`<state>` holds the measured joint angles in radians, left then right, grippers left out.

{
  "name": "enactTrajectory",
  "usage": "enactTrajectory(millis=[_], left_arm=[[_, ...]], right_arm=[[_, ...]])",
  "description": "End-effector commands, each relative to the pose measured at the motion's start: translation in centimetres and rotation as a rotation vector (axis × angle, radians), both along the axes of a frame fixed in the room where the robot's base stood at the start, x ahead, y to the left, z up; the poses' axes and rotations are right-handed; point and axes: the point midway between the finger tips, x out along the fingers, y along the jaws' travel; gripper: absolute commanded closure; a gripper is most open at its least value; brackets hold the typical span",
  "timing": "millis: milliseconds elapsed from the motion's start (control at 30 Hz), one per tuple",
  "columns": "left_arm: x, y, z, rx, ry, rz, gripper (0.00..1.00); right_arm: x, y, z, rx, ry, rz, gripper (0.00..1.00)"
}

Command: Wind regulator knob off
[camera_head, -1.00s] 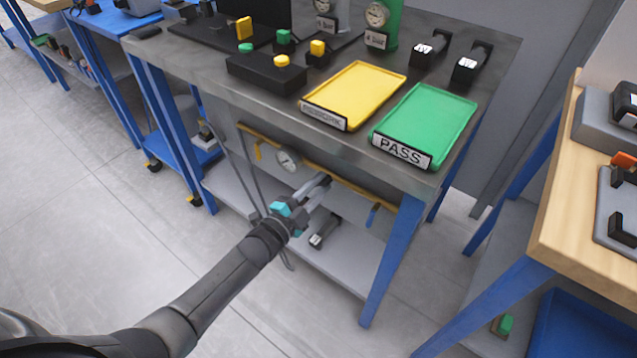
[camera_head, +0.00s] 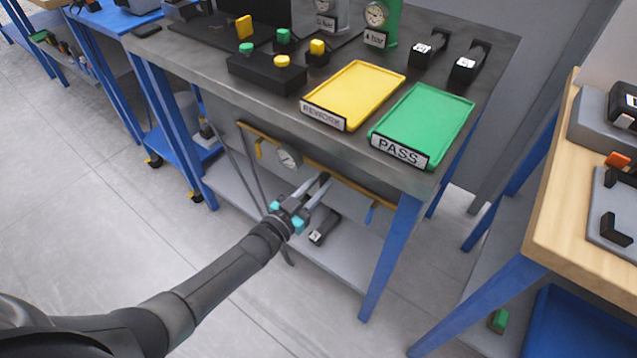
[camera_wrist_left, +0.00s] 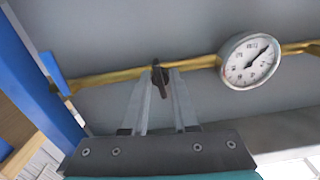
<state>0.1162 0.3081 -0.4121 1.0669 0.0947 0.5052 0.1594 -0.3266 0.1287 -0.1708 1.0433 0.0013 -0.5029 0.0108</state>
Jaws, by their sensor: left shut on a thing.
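The regulator knob (camera_wrist_left: 158,76) is a small dark piece on the brass pipe (camera_wrist_left: 110,76), seen in the left wrist view. My left gripper (camera_wrist_left: 160,78) is shut on it, one finger on each side. In the head view my left gripper (camera_head: 322,182) reaches the pipe (camera_head: 345,179) under the table edge, and the knob is hard to make out between the fingers. A round white gauge (camera_wrist_left: 250,61) sits on the pipe beside the knob, its needle pointing up and right; it also shows in the head view (camera_head: 288,158). My right gripper is not in view.
The steel table (camera_head: 220,92) overhangs the pipe, with a yellow REWORK tray (camera_head: 355,92) and a green PASS tray (camera_head: 428,120) on top. A lower shelf (camera_head: 345,252) holds a dark labelled device (camera_head: 324,230). A blue table leg (camera_head: 392,258) stands right of the gripper.

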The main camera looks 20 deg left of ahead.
Motion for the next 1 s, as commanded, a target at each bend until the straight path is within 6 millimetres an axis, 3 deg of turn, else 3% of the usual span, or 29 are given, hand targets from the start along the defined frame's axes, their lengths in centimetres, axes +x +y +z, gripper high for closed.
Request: enactTrajectory(millis=[1000], left_arm=[[0.0,-0.1,0.0,-0.908,0.33,-0.001,1.0]], right_arm=[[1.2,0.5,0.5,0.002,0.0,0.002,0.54]])
